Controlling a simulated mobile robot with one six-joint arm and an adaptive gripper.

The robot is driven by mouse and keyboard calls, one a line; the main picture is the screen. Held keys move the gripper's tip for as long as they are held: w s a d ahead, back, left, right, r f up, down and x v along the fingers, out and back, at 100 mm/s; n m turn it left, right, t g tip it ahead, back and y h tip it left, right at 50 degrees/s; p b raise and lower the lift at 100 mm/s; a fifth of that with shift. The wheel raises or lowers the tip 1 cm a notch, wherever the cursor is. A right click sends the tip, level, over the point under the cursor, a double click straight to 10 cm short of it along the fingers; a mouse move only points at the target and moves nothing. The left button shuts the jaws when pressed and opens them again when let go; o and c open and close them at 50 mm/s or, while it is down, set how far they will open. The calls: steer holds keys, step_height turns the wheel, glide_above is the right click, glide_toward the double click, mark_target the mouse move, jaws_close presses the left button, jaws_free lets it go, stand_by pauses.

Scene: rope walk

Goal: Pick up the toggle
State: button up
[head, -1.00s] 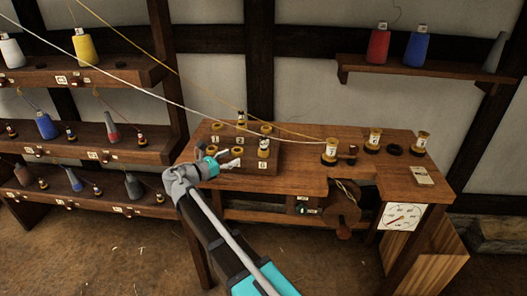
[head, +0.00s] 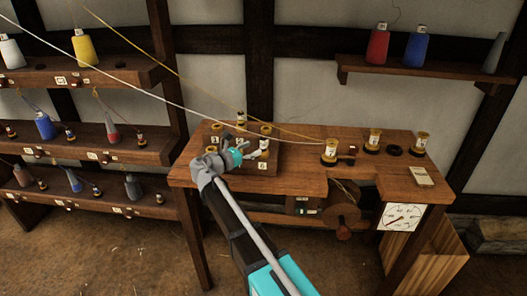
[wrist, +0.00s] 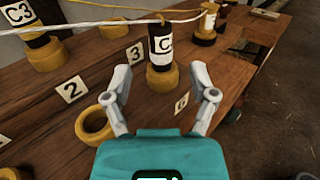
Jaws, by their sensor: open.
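No piece is marked as the toggle, and I cannot tell for sure which one it is.
An empty yellow ring (wrist: 94,125) and a cylinder labelled C3 (wrist: 35,38) are left of my fingers. More spools (head: 373,141) stand to the right. The bench's front middle (head: 300,180) is clear.

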mark_target(261, 146)
steer(key=shift+w+d, duration=0.1)
steer(key=shift+x, duration=2.5)
steer(key=shift+f, duration=0.15)
jaws_close()
